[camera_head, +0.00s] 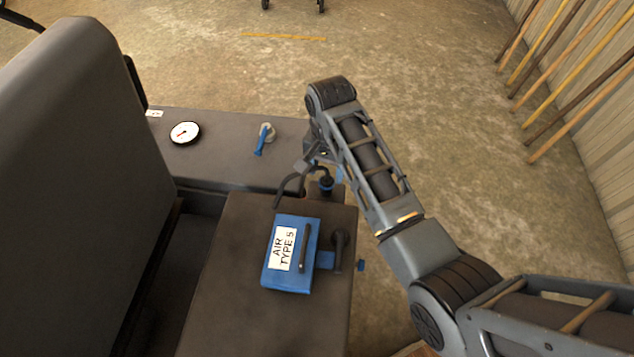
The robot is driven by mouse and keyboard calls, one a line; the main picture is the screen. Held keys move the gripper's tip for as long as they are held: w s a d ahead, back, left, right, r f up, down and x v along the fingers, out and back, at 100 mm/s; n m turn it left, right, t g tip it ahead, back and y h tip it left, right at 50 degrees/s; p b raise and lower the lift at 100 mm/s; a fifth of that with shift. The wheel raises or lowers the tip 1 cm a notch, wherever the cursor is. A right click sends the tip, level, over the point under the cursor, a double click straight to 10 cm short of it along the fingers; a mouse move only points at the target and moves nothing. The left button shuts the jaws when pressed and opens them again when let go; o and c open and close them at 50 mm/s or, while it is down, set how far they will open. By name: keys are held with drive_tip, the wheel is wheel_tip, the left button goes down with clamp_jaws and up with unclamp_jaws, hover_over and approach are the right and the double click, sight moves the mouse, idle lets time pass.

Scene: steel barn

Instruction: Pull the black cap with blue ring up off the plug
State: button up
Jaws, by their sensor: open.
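The black cap with the blue ring (326,184) stands at the far right corner of the nearer dark block, close under the end of my arm. Its upper part is partly covered by my gripper, and the plug under it is hard to make out. My gripper (301,192) is open, with dark curved fingers; one finger reaches down to the left of the cap and the other is close by the cap. I cannot tell whether either finger touches it. Nothing shows between the fingers away from the cap.
Behind are a white gauge (184,133) and a blue-handled valve (260,143). A tall dark panel (70,170) stands left. Poles (575,95) lean at right; the floor is mostly clear.

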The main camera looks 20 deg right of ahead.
sight(327, 180)
wheel_tip(327, 180, down, 7)
drive_tip(key=shift+f, duration=0.1)
idle(0.3)
drive_tip(key=shift+s, duration=0.1)
clamp_jaws()
idle(0.4)
